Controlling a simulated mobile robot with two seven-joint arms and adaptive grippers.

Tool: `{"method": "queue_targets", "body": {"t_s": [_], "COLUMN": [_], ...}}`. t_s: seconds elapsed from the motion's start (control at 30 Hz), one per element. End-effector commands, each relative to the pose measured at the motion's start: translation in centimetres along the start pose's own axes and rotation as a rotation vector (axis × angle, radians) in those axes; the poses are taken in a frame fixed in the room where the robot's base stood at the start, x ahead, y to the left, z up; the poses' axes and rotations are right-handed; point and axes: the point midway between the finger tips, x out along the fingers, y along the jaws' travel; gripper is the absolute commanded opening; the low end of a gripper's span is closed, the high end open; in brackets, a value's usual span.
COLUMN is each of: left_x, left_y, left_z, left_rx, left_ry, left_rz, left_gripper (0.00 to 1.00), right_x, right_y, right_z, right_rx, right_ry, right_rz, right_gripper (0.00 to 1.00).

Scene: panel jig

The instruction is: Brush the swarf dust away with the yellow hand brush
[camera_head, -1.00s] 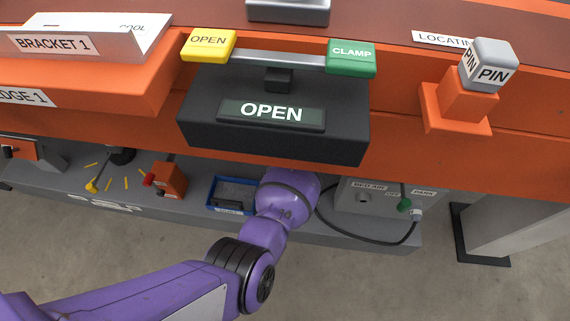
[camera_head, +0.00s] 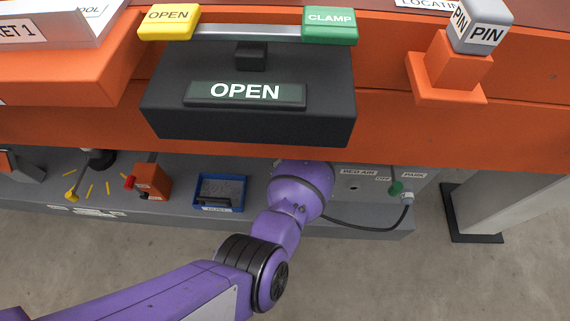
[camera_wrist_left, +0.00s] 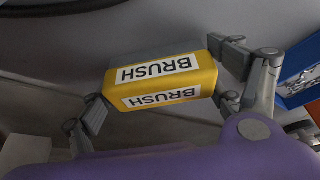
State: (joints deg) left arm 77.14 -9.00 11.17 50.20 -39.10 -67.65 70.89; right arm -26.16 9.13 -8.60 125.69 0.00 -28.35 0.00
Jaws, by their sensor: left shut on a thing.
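The yellow hand brush (camera_wrist_left: 206,86), labelled BRUSH, fills the middle of the left wrist view. My left gripper (camera_wrist_left: 163,88) has its grey fingers on either side of the brush and is shut on it. In the head view my purple left arm reaches in from the lower left to the low grey shelf. Its fingers and the brush are hidden there behind my wrist and under the bench edge. I cannot make out any swarf dust on the bench. My right gripper is in neither view.
The orange bench (camera_head: 225,140) overhangs the grey shelf (camera_head: 130,205). A blue tray (camera_head: 240,207) with dark contents is left of my wrist. A black hose (camera_head: 365,228) runs to its right. The black clamp block (camera_head: 250,115) reads OPEN. An orange pin holder (camera_head: 450,75) stands right.

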Motion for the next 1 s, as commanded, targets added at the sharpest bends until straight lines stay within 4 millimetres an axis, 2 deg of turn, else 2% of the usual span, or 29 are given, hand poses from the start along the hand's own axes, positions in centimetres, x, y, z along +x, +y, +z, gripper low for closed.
{"method": "queue_targets", "body": {"t_s": [0.1,0.47,1.0], "left_x": [-0.1,-0.4,-5.4], "left_y": [0.6,0.6,0.9], "left_z": [0.7,0.8,-1.2], "left_rx": [0.002,0.003,0.003], "left_ry": [-0.003,-0.004,-0.002], "left_rz": [-0.001,-0.001,0.005], "left_gripper": [0.65,0.65,0.65], "right_x": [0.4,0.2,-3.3], "right_y": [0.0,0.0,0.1], "right_z": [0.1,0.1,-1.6], "right_rx": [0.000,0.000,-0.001], "right_ry": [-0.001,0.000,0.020], "right_rz": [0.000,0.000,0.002], "right_gripper": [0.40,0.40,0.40]}}
